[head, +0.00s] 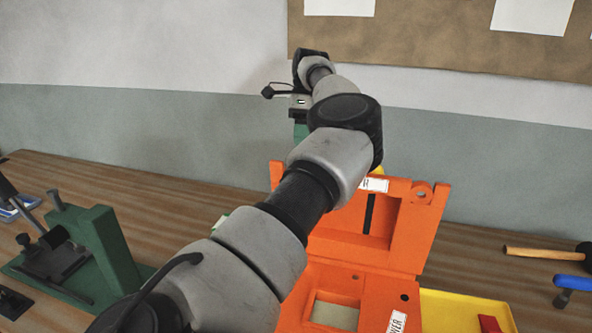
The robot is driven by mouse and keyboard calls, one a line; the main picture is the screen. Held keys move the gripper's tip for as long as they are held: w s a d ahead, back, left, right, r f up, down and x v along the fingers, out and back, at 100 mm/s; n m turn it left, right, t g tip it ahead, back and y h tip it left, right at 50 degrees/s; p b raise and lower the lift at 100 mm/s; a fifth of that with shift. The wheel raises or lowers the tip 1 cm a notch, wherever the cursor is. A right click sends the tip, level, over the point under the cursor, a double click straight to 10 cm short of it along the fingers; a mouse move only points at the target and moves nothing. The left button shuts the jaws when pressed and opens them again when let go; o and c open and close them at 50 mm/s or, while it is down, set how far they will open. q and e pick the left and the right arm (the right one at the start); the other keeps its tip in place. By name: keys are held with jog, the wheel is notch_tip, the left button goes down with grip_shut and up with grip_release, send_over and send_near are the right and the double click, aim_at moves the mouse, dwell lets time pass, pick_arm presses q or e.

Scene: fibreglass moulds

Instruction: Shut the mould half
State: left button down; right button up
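The orange mould stands open on the wooden bench. One half (425,230) is tilted up at the back, with a recess, a slot and a partly hidden white label. My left arm reaches across the mould's left side and hides part of both halves. Its far end (298,103) is beyond and above the raised half, near the wall; its fingers cannot be made out. My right gripper is not in view.
A green clamp-like fixture (108,248) stands at the left. A yellow tray (447,310) with a red piece lies right of the mould. A wooden-handled hammer (540,253) and a blue-handled tool (575,283) lie at the right. Bare bench shows between mould and hammer.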

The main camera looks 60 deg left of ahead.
pick_arm(q)
jog(key=s+d+f, duration=0.2)
jog(key=f, duration=0.1)
jog(key=s+d+f+p, duration=0.1)
jog(key=shift+s+f, duration=0.3)
jog(key=shift+s+d+f, duration=0.15)
jog(key=shift+s+d, duration=0.15)
jog(key=shift+s, duration=0.05)
